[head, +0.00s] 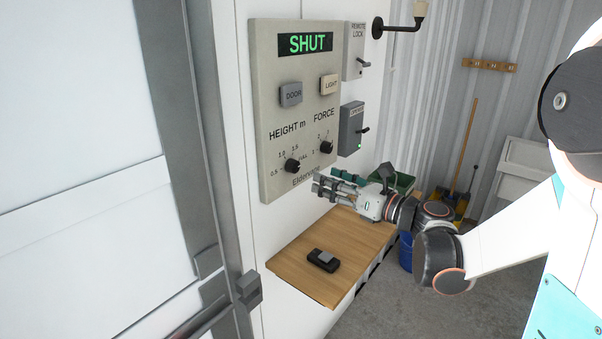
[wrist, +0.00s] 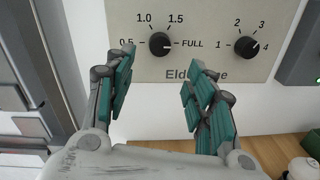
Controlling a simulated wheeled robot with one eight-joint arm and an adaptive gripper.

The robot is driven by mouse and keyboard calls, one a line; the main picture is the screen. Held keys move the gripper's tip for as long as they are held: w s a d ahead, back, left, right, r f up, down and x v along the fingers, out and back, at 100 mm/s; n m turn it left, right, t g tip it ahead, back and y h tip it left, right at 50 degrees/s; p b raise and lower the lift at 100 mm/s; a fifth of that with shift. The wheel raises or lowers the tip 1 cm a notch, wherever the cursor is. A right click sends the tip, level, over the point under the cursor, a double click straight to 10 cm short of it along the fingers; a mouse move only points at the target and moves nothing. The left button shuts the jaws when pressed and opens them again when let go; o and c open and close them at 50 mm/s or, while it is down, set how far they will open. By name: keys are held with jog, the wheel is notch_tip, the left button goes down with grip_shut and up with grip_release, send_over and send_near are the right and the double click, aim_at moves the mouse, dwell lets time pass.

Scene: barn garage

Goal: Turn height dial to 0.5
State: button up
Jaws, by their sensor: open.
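The black height dial (head: 292,165) is on the lower left of the beige control panel (head: 262,100), under "HEIGHT m". In the wrist view the height dial (wrist: 160,43) has marks 0.5, 1.0, 1.5 and FULL around it. Its pointer appears to be toward FULL, on the right. My gripper (head: 322,186) is in front of the panel's lower edge, below and right of the dial. In the wrist view my gripper (wrist: 163,76) is open and empty, its green-padded fingers spread to either side below the dial. It looks apart from the dial.
The force dial (head: 326,147) is right of the height dial. Door (head: 291,95) and light (head: 329,85) buttons sit above, under a green "SHUT" display (head: 308,43). A wooden shelf (head: 300,275) below carries a small black device (head: 323,260). Switch boxes flank the panel's right side.

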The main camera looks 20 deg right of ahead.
aim_at(296, 168)
jog(key=b+x, duration=0.1)
jog(key=x, duration=0.8)
jog(key=shift+w+a+b, duration=0.15)
jog(key=shift+w+b, duration=0.1)
jog(key=shift+b, duration=0.1)
jog(key=c, duration=1.1)
